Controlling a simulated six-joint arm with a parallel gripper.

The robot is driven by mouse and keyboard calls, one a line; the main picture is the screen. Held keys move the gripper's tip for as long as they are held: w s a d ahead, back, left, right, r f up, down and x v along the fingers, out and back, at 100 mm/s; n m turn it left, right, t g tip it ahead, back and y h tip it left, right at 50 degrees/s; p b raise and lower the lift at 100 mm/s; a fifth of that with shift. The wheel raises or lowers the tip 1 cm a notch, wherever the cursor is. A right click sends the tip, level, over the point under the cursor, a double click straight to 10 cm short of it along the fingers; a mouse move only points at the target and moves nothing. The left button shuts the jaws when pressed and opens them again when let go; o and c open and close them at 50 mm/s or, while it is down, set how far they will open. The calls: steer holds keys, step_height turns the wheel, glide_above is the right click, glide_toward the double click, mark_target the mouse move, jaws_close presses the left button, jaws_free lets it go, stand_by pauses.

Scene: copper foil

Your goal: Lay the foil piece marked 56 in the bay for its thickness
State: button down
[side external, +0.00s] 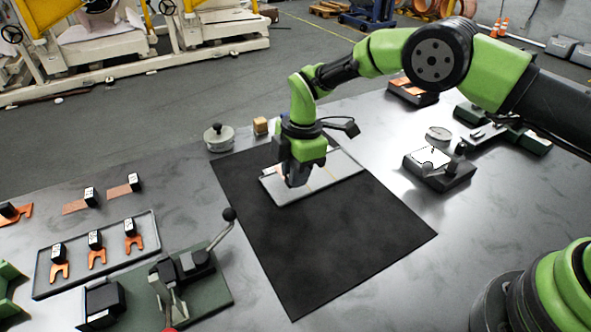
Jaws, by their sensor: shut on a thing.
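My gripper (297,183) points down over the left part of a flat light-grey tray with bays (338,171), which lies on the black mat. Its jaws are shut on a small piece that the fingers almost wholly hide. I cannot read a mark on it or tell whether it touches the tray. Copper pieces with black-and-white tag blocks lie at the left: a strip (119,191), another strip (76,207), and three forked pieces (96,257) in a dark shallow tray (148,217). The tag numbers are too small to read.
A green lever press (205,290) stands front left of the black mat (340,245). A round lidded metal weight (219,142) and a small wooden block (260,126) stand behind the mat. A gauge-like device (440,172) is at the right. The mat's front is clear.

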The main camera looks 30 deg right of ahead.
steer(key=shift+f, duration=1.35)
stand_by(1.2)
steer(key=c, duration=1.4)
jaws_free()
steer(key=shift+r, duration=0.1)
steer(key=shift+r, duration=1.45)
steer(key=o, duration=0.6)
steer(key=shift+r, duration=0.1)
steer(key=shift+r, duration=1.9)
